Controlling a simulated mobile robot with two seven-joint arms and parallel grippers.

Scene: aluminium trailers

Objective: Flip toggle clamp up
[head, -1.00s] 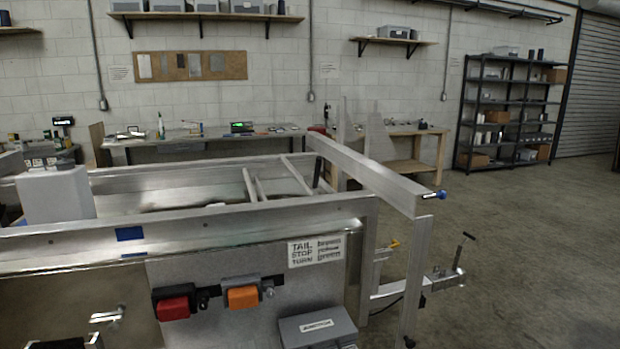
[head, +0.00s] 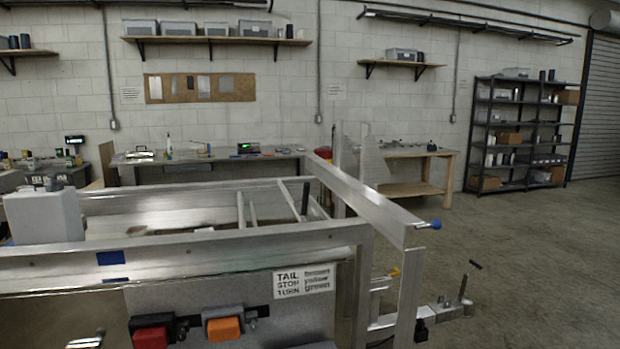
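I cannot clearly make out a toggle clamp. A short black upright handle (head: 304,199) stands by the slanted bars inside the aluminium trailer frame (head: 190,251); I cannot tell whether it is a clamp lever. A blue-tipped knob (head: 436,224) sticks out from the right end of the cross beam (head: 365,192). A bright metal piece (head: 86,342) is cut off by the bottom edge at the left, and its kind is unclear. Neither of my grippers is in view.
A red light (head: 150,338) and an orange light (head: 223,328) sit below a label sheet (head: 303,281). A crank-handled post (head: 465,285) stands at lower right. Workbenches (head: 415,189) and a black shelf (head: 518,132) line the back. The floor (head: 540,260) at right is clear.

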